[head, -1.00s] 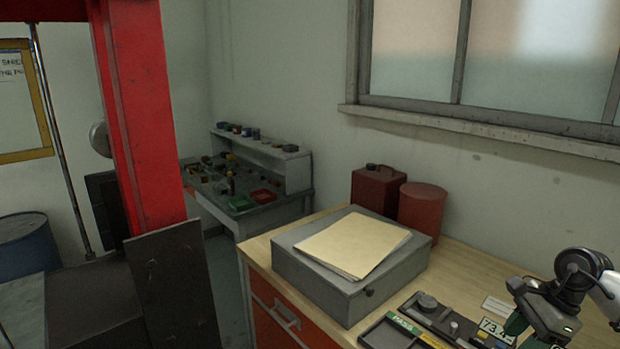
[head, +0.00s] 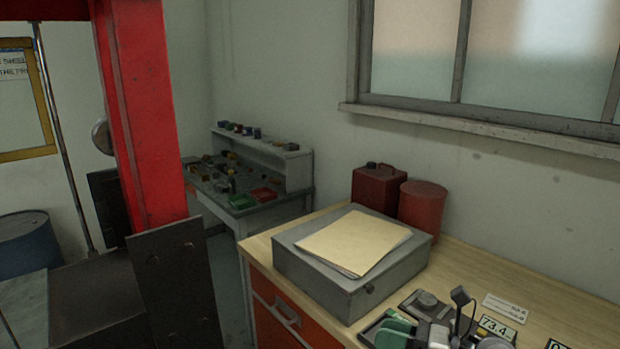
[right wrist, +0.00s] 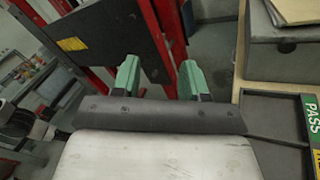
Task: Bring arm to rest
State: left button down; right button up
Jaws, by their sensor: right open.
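My right gripper (right wrist: 160,77) is open, its two green fingertips apart with nothing between them in the right wrist view. The rest of that arm is mostly cut off below the frame. The tray with the green PASS label (right wrist: 312,118) lies to the right of the gripper in the right wrist view. My left gripper is in neither view.
On the bench stand a grey box (head: 340,285) with a folder (head: 353,242), a red can (head: 379,188) and a red drum (head: 422,208). A small display reading 73.4 (head: 497,328) is near the arm. A red post (head: 145,120) rises at the left. Open floor shows between post and bench.

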jog(key=s+d+f+m+t+h, duration=0.4)
jog(key=m+h, duration=0.4)
jog(key=m, duration=0.9)
jog(key=s+d+f+m+t+h, duration=0.25)
jog(key=s+f+m+h, duration=0.45)
jog(key=m, duration=1)
jog(key=s+f+m+g, duration=0.4)
jog(key=s+g, duration=0.1)
jog(key=s, duration=0.3)
jog(key=s+f+m+g, duration=0.4)
jog(key=s+g, duration=0.2)
jog(key=s, duration=0.2)
notch_tip(320, 180, down, 27)
jog(key=s+g, duration=0.1)
jog(key=s+d+f+g+h+b, duration=0.1)
jog(key=s+d+f, duration=0.2)
jog(key=s+f, duration=1.2)
jog(key=shift+s+f+n, duration=0.25)
jog(key=shift+s+n, duration=0.05)
jog(key=shift+s, duration=0.2)
